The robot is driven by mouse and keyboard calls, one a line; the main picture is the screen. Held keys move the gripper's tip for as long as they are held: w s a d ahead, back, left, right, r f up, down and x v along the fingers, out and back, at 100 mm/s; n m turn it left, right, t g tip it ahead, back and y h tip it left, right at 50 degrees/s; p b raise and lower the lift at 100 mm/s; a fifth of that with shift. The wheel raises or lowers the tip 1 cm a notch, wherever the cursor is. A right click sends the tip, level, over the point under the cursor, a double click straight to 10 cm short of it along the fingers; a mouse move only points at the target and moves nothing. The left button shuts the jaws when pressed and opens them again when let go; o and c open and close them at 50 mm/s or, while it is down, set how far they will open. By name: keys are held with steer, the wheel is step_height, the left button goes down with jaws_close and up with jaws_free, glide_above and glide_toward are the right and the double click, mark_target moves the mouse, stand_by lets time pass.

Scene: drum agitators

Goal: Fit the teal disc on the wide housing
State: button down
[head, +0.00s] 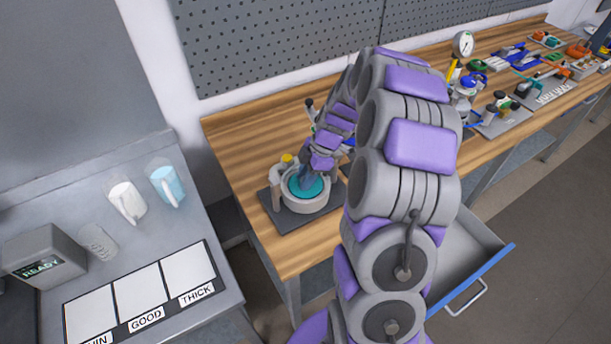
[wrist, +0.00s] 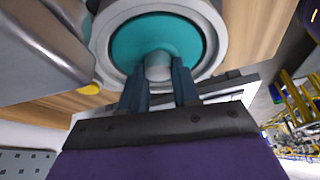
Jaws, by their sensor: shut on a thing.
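The teal disc (head: 304,186) lies within the round grey rim of the wide housing (head: 293,203) on the wooden bench. In the wrist view the teal disc (wrist: 135,45) fills most of the opening of the housing (wrist: 214,17), with a dark ring around it. My gripper (wrist: 158,75) is shut on the grey central knob of the disc (wrist: 158,65). In the head view my gripper (head: 306,183) reaches down to the disc and is partly hidden by my arm. I cannot tell whether the disc is fully seated.
The housing stands on a dark base plate (head: 276,217) near the bench's left end. A yellow knob (head: 287,158) is beside it. A grey side table (head: 190,290) holds mugs and a READY box (head: 42,258). An open drawer (head: 472,245) juts out at right. Several tools crowd the far bench.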

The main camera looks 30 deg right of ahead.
steer(key=shift+f+b, duration=0.65)
steer(key=shift+b, duration=0.1)
stand_by(0.5)
stand_by(0.3)
steer(key=c, duration=0.7)
jaws_free()
steer(key=shift+c, duration=0.2)
steer(key=p+v, duration=0.3)
steer(key=v, duration=1.4)
steer(key=shift+d, duration=0.3)
steer(key=shift+a+r, duration=0.1)
steer(key=shift+a, duration=0.05)
